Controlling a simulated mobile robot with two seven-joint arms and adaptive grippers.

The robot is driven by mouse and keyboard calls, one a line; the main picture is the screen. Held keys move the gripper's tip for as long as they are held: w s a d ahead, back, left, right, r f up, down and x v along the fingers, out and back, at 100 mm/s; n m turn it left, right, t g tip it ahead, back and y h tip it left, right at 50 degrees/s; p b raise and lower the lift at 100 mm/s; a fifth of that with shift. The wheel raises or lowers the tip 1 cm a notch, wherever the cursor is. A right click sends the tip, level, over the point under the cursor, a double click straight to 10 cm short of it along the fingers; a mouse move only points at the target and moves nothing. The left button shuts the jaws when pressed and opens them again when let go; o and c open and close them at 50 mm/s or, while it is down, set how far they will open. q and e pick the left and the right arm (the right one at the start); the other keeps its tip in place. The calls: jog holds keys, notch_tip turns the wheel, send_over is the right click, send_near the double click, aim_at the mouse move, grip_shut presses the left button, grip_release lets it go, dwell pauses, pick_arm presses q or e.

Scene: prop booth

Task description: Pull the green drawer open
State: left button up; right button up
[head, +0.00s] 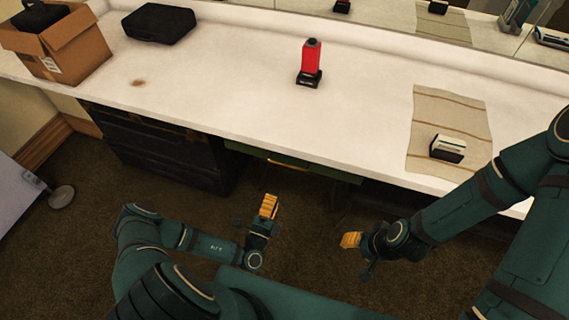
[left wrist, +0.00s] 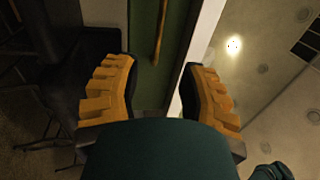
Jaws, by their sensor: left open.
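The green drawer (head: 312,168) sits under the front edge of the white counter in the head view, mostly hidden by the counter top. Its thin brass-coloured handle (head: 287,164) shows at the front. In the left wrist view the green drawer front (left wrist: 146,70) and handle (left wrist: 161,32) lie ahead, between and beyond the fingers. My left gripper (head: 268,206) is open and empty, in front of and below the drawer, apart from the handle; its spread fingers show in the left wrist view (left wrist: 158,75). My right gripper (head: 350,240) is to the right, away from the drawer; its opening is unclear.
The white counter (head: 215,85) holds a cardboard box (head: 75,50), a black case (head: 160,24), a red item on a black base (head: 311,60) and a striped cloth (head: 425,110) with a small black-and-white box (head: 448,147). A dark drawer cabinet (head: 150,145) stands below, left of the green drawer.

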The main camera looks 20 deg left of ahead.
aim_at(284, 164)
pick_arm(q)
jog(key=w, duration=0.4)
jog(key=w+r+b, duration=0.1)
jog(key=w, duration=0.4)
jog(key=w+r, duration=0.1)
jog(key=w, duration=0.3)
jog(key=shift+w+r, duration=0.25)
grip_shut()
